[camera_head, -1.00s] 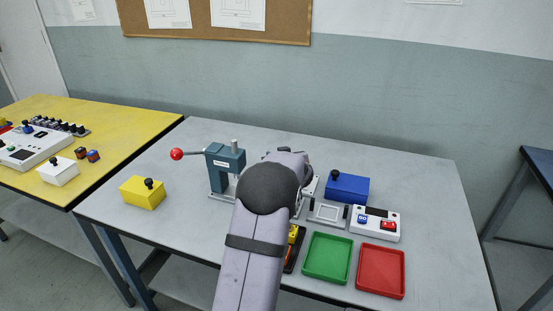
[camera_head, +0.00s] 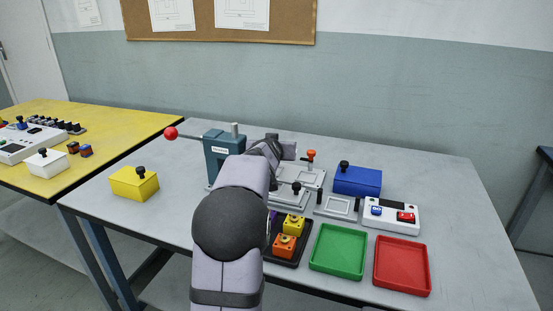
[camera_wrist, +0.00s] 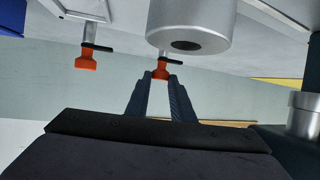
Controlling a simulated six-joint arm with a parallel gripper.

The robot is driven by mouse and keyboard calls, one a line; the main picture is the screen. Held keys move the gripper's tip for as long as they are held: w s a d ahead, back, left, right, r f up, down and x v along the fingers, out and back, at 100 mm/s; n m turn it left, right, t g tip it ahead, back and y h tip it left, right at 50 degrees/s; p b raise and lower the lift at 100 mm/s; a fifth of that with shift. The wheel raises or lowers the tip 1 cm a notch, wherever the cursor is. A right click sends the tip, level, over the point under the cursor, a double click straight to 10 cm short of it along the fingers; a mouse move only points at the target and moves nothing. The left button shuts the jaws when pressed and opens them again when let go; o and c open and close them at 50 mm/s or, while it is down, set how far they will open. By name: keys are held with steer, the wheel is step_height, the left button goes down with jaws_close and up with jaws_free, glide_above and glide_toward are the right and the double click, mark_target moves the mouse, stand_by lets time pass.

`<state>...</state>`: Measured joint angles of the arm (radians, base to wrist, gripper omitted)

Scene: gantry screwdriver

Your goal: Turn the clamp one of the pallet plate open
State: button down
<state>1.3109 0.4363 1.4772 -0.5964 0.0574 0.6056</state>
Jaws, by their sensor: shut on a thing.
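In the wrist view my gripper (camera_wrist: 160,80) is shut with its two dark fingertips around an orange clamp knob (camera_wrist: 161,73). A second orange clamp knob (camera_wrist: 86,65), with a black lever, stands free to the left. In the head view the light grey pallet plate (camera_head: 312,178) lies behind my arm. One orange-topped clamp (camera_head: 311,155) shows upright at its back. My arm hides the held clamp and my fingertips there. I cannot tell from the wrist view how far the held clamp is turned.
A silver cylinder (camera_wrist: 190,25) is very close to the gripper. The teal press (camera_head: 221,155) stands left of my arm. A blue box (camera_head: 358,181), button box (camera_head: 391,215), black tray (camera_head: 290,262), green tray (camera_head: 338,251) and red tray (camera_head: 402,266) lie on the right.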

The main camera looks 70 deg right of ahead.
steer(key=shift+r, duration=0.15)
steer(key=c, duration=1.5)
jaws_free()
steer(key=shift+c, duration=0.2)
steer(key=shift+a, duration=0.1)
steer(key=b+v, duration=0.1)
steer(key=v, duration=0.6)
steer(key=shift+a, duration=0.1)
